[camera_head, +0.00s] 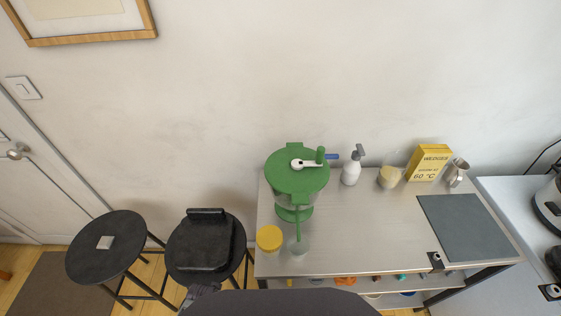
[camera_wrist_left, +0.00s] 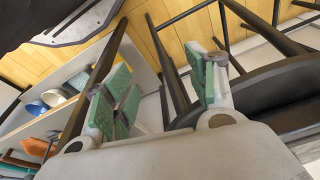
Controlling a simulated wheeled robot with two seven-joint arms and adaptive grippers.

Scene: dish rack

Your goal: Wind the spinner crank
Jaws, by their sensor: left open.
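The spinner has a round green lid (camera_head: 290,181) over a clear body and stands at the back left of the metal table. Its crank (camera_head: 308,163) is a white arm on top of the lid, pointing right to an upright green knob (camera_head: 320,155). A small blue piece (camera_head: 332,156) shows beside the knob. My left gripper (camera_wrist_left: 160,85) is open and empty in the left wrist view, its green pads apart, low near the stools and away from the spinner. My right gripper is not seen.
The table (camera_head: 375,240) also holds a yellow-lidded jar (camera_head: 269,238), a glass (camera_head: 299,245), a spray bottle (camera_head: 352,168), a yellow box (camera_head: 428,162), a metal pitcher (camera_head: 457,171) and a dark board (camera_head: 466,227). Two black stools (camera_head: 105,262) stand left. The table's middle is clear.

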